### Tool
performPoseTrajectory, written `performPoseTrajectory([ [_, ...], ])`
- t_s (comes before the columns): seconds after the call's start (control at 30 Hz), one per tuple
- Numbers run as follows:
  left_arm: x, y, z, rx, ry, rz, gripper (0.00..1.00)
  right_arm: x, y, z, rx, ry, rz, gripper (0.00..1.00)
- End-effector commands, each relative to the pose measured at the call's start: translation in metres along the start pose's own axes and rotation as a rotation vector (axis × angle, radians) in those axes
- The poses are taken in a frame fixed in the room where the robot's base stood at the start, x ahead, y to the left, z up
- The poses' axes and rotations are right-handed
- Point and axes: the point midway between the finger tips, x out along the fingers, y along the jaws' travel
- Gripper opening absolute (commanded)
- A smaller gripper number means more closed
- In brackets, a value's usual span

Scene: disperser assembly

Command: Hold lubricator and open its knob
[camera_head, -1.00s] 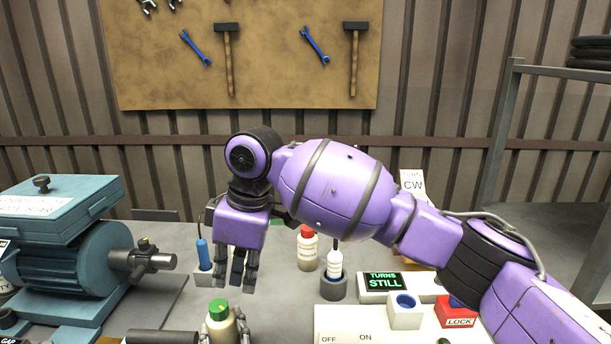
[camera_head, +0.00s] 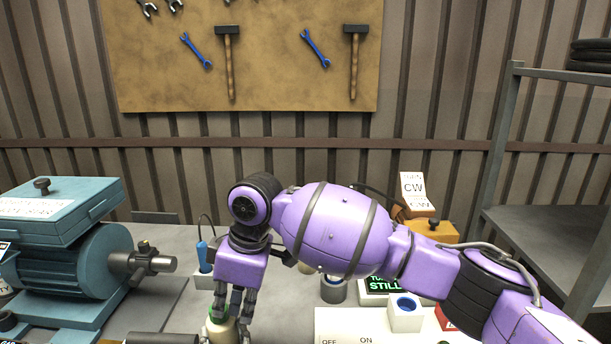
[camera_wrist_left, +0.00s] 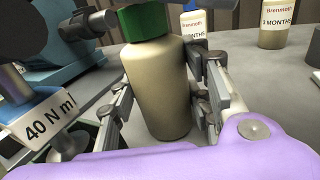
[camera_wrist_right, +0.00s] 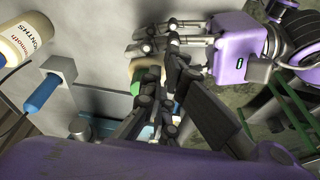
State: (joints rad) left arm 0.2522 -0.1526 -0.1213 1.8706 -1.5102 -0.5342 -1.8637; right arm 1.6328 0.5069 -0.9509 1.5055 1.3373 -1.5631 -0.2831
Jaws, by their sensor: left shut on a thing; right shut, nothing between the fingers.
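The lubricator (camera_wrist_left: 157,90) is a beige bottle with a green knob (camera_wrist_left: 146,21) on top, upright in the left wrist view. My left gripper (camera_wrist_left: 160,108) is shut on its body, fingers on both sides. In the head view the bottle (camera_head: 219,333) is at the bottom edge, partly hidden by my right gripper (camera_head: 233,312). My right gripper points down at the green knob, fingertips beside or touching it; I cannot tell which. It is shut with nothing between its fingers. In the right wrist view the fingers cover most of the knob (camera_wrist_right: 136,88).
A blue motor (camera_head: 75,262) with a shaft stands at the left. A blue-handled tool (camera_head: 202,252) stands in a holder behind my right gripper. A panel with a STILL display (camera_head: 384,285) and a blue-ringed holder (camera_head: 405,305) are at the right. Labelled bottles (camera_wrist_left: 275,25) stand behind the lubricator.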

Motion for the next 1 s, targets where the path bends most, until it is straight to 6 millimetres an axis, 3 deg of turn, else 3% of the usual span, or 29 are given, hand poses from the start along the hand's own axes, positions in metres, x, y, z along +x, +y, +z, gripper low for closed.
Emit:
performPoseTrajectory([
  [0.03, -0.002, 0.001, -0.008, 0.003, 0.013, 0.001, 0.01, 0.001, 0.0, 0.0, 0.0, 0.0, -0.001, 0.0],
  [1.0, -0.002, 0.001, -0.008, 0.004, 0.014, 0.001, 0.01, 0.003, 0.012, 0.002, 0.004, -0.002, 0.001, 0.0],
])
